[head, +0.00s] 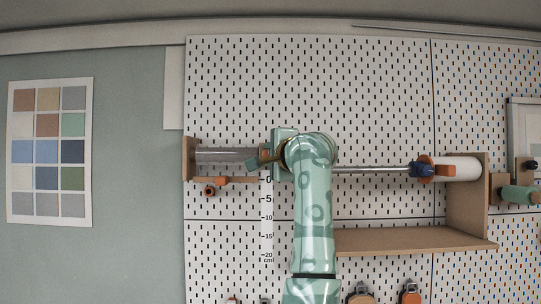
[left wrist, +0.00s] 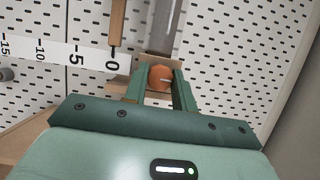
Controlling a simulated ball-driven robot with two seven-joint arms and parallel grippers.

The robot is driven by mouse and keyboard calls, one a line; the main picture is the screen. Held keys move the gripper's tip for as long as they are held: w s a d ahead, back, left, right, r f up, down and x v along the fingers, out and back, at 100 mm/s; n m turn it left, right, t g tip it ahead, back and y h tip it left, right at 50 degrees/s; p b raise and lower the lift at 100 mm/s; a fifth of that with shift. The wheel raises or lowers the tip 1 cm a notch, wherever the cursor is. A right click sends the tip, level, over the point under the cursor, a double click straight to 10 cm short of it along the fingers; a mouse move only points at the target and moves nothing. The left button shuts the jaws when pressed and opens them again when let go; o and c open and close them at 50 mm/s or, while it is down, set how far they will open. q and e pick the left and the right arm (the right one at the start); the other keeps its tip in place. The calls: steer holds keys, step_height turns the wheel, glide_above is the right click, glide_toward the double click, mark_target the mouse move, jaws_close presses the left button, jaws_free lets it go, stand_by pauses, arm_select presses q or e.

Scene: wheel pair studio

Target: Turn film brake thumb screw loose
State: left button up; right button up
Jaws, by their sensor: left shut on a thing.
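The thumb screw is an orange round knob (left wrist: 160,77) at the end of a grey bar (left wrist: 164,30) in the left wrist view. My left gripper (left wrist: 160,85) has its two green fingers on either side of the knob and is shut on it. In the head view my left gripper (head: 264,154) reaches leftward to the right end of a grey cylinder (head: 225,156) by the pegboard. My own forearm and wrist hide part of the rod there. The knob itself is mostly hidden by the gripper in the head view. My right gripper is not in view.
A wooden bracket (head: 188,160) stands at the left with a small orange clip (head: 222,181) below the cylinder. A wooden shelf (head: 410,240) juts out below; a ruler strip (head: 266,225) hangs left of my arm.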

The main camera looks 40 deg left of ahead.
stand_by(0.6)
arm_select(q)
steer(key=o, duration=1)
steer(key=b+v, duration=0.5)
steer(key=v, duration=1.1)
steer(key=shift+s+d+b, duration=0.15)
steer(key=shift+b, duration=0.15)
